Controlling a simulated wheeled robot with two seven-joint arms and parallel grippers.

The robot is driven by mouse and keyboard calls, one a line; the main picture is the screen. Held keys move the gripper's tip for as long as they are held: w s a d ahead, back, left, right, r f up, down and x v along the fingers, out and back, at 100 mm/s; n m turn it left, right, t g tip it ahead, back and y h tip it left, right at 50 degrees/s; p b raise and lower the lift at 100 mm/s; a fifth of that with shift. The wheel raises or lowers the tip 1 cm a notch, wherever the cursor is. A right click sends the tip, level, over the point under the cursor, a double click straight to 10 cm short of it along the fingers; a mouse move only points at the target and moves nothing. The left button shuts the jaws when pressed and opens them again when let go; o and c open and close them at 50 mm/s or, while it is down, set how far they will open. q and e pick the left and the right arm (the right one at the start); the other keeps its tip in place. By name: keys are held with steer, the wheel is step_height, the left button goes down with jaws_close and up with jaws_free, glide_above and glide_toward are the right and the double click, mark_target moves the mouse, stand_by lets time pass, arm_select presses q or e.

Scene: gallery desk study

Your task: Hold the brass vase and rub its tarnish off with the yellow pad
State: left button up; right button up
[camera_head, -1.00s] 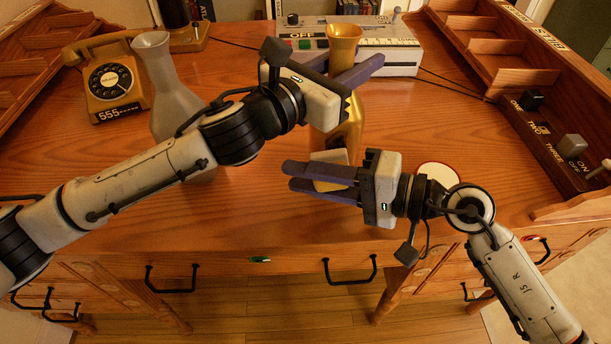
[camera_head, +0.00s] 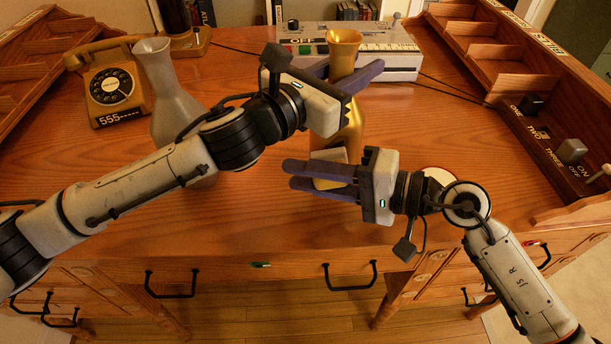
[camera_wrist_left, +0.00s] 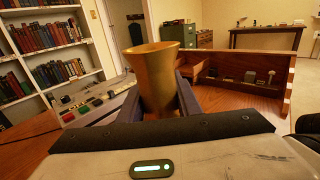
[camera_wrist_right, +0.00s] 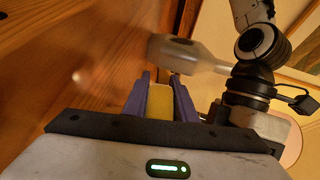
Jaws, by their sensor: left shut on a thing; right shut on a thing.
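The brass vase (camera_head: 352,130) stands upright at the desk's middle, its flared mouth uncovered. My left gripper (camera_head: 352,74) is shut on its neck, with a finger on either side; the vase's mouth fills the middle of the left wrist view (camera_wrist_left: 158,75). My right gripper (camera_head: 290,174) is shut on the yellow pad (camera_head: 328,157), which also shows between its fingers in the right wrist view (camera_wrist_right: 160,102). The pad overlaps the vase's lower front in the head view; whether they touch I cannot tell. I make out no clear tarnish; part of the vase is hidden by grippers and pad.
A silver-grey vase (camera_head: 160,75) stands left, partly behind my left arm. An orange telephone (camera_head: 112,90) is further left. A white device with buttons (camera_head: 400,62) stands behind the brass vase. Wooden shelf units flank the desk. The right-middle desktop (camera_head: 450,130) is clear.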

steer(key=shift+w, duration=0.3)
steer(key=shift+s+d, duration=0.1)
steer(key=shift+d, duration=1.35)
arm_select(q)
steer(key=shift+s, duration=0.1)
arm_select(e)
steer(key=shift+a, duration=1.45)
arm_select(q)
steer(key=shift+d, duration=0.1)
arm_select(e)
steer(key=shift+r, duration=0.45)
arm_select(q)
steer(key=shift+f, duration=0.1)
arm_select(e)
steer(key=shift+d, duration=1.45)
steer(key=shift+a, duration=0.1)
